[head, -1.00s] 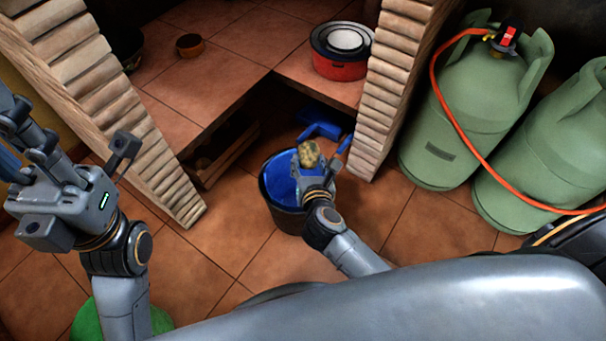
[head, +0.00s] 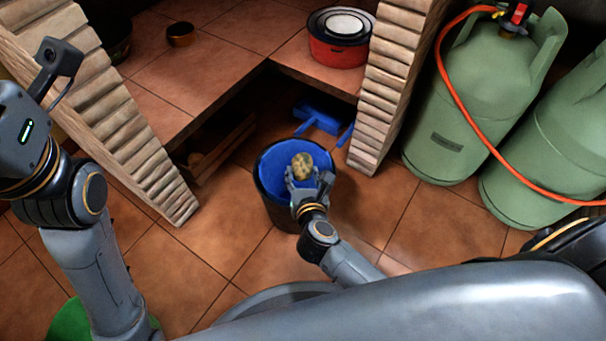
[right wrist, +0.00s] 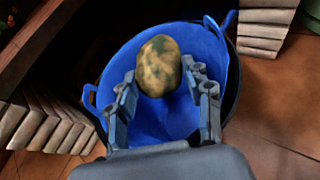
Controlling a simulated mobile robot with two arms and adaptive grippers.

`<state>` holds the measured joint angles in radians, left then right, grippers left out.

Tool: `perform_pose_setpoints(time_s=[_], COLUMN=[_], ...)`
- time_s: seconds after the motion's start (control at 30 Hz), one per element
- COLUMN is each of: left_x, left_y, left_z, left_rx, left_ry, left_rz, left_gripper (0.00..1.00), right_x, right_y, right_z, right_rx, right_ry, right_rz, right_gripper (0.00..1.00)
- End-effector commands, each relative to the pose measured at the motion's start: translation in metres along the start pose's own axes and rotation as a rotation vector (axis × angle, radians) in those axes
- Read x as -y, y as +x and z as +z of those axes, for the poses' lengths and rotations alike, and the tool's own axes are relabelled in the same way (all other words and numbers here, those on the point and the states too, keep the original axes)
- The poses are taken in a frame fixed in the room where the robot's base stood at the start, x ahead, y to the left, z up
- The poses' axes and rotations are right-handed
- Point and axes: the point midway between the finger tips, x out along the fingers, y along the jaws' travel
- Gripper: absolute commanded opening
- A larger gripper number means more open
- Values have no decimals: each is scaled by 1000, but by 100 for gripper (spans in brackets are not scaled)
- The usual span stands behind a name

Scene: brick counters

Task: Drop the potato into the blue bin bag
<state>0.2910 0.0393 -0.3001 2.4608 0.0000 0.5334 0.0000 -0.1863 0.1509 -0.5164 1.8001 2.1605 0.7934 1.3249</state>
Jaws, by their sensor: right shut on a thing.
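The potato (head: 302,165) is mottled yellow and green-brown. My right gripper (head: 305,178) is shut on it and holds it over the mouth of the bin. The blue bin bag (head: 272,166) lines a dark round bin (head: 277,210) on the floor, and its opening faces up. In the right wrist view the potato (right wrist: 159,66) sits between the two fingers (right wrist: 160,85), with the blue bag (right wrist: 118,72) around and below it. My left arm is at the left; its gripper's fingers are outside the head view.
A blue dustpan-like thing (head: 322,118) lies on the floor behind the bin. Brick counter walls (head: 378,95) stand on both sides of the recess. A red pot (head: 338,50) stands on the tiled counter. Green gas cylinders (head: 440,130) with an orange hose stand at the right.

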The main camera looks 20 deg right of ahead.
Motion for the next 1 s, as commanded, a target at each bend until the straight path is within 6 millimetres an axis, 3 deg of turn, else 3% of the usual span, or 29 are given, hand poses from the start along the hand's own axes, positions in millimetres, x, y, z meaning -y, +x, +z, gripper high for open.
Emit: perform_pose_setpoints(time_s=[0.2,0.23,0.37,0.77,1.0], left_x=[0,0,0,0,0], left_y=[1,1,1,0,0], left_z=[0,0,0,0,0], left_rx=[-1,-1,-1,-1,-1], left_ry=[0,0,0,0,0], left_rz=[0,0,0,-1,-1], left_gripper=[28,28,28,28,28], right_x=[0,0,0,0,0], right_y=[0,0,0,-6,-48], right_z=[1,1,1,-1,-2], right_rx=[1,1,1,-2,-5], right_ry=[0,0,0,1,3], right_rz=[1,1,1,1,2], right_gripper=[17,52,77,77,77])
